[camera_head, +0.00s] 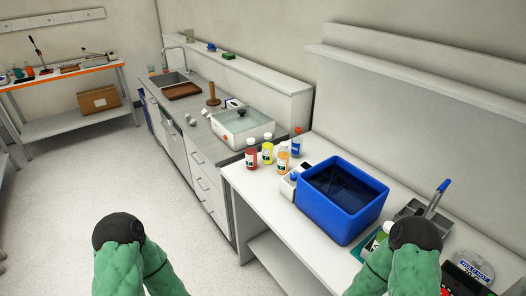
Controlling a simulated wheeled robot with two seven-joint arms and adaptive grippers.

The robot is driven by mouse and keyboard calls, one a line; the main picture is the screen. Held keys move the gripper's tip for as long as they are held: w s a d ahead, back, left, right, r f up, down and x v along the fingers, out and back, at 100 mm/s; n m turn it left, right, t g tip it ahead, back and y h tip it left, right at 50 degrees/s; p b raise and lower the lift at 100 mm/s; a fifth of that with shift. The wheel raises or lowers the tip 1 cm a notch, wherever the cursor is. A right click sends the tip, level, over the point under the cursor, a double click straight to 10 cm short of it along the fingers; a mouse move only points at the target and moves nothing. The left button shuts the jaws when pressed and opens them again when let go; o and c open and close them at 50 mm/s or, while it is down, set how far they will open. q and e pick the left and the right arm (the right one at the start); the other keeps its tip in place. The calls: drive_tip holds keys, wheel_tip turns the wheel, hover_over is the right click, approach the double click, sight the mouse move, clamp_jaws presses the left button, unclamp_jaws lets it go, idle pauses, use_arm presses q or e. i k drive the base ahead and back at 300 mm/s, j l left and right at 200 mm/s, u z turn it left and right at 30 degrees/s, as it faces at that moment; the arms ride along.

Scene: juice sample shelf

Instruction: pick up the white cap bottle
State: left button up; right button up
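A small group of juice bottles stands upright on the white table, near its far left corner. An orange bottle (283,160) looks to have a pale, whitish cap. A yellow bottle (267,153) stands just left of it, and its cap also looks pale. Another bottle (297,144) with a blue label and a reddish top stands behind. Both my arms show only as green-covered links with black joints at the bottom. Neither gripper is in view.
A blue bin (341,198) stands right of the bottles on the white table (262,192). A small white box (290,184) sits between them. A white water bath (241,126) is on the grey counter behind. Tools and boxes crowd the table's right end. The floor (190,235) is clear.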

sight(267, 144)
drive_tip(key=z, duration=1.35)
drive_tip(key=i+j+u, duration=0.1)
drive_tip(key=j, duration=0.3)
drive_tip(key=i+j+u, duration=0.1)
drive_tip(key=j, duration=0.3)
drive_tip(key=i+j, duration=0.1)
drive_tip(key=j, duration=0.3)
drive_tip(key=i+j+u, duration=0.15)
drive_tip(key=j, duration=0.2)
drive_tip(key=i+j+u, duration=0.1)
drive_tip(key=j, duration=0.3)
